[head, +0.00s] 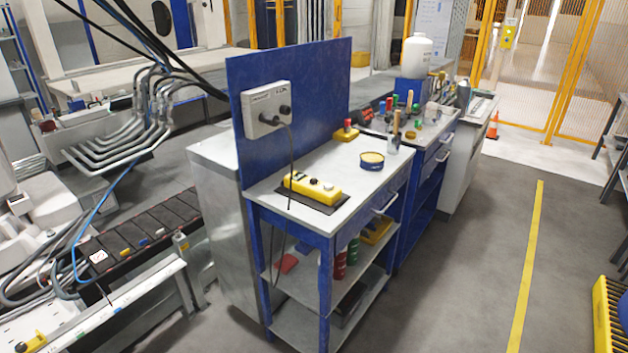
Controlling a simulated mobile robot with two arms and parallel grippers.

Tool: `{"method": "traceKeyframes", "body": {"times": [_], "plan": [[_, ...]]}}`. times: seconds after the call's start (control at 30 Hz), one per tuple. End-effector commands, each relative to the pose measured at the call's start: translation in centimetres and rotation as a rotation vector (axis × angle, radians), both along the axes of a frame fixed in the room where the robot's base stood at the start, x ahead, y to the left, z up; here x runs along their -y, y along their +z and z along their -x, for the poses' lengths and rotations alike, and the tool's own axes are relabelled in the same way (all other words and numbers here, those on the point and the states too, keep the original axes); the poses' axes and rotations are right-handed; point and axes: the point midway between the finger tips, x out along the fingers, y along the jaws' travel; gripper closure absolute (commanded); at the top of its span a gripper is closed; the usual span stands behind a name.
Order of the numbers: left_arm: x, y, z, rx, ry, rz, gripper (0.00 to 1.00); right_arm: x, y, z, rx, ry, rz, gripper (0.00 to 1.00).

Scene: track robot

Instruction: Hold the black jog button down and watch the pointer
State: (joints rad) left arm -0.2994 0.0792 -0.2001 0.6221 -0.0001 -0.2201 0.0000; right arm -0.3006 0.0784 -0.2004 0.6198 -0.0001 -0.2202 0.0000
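A yellow control box (312,187) lies on a dark mat (333,208) on the top of a blue workbench (300,226). Small buttons show on its upper face, at least one of them dark; I cannot tell for sure which is the black jog button. A grey box (262,103) with dark round fittings is fixed to the upright blue panel (318,80) behind the bench. A dark cable runs down from it past the yellow box. I cannot make out a pointer. Neither of my grippers is in view.
A smaller yellow box with a red button (346,132) and a blue and yellow tin (371,161) stand farther back on the bench. Bottles and tools crowd the adjoining bench (430,130). A conveyor (140,235) is at left. Floor (470,260) right of the bench is clear.

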Motion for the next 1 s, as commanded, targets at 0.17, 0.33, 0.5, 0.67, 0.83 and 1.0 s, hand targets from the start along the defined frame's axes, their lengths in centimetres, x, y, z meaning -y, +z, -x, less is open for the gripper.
{"method": "traceKeyframes", "body": {"times": [0.17,0.33,0.5,0.67,0.83,1.0], "plan": [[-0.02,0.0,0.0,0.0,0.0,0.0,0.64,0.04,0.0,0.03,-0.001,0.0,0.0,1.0],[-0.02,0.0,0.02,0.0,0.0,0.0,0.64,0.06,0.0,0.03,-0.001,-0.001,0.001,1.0],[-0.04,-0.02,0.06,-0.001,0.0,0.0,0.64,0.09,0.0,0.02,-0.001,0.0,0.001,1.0],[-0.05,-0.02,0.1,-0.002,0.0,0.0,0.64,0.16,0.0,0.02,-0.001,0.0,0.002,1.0],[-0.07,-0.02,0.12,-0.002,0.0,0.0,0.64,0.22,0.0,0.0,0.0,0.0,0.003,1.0],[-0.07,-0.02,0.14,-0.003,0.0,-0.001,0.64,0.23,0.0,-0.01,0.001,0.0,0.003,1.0]]}}
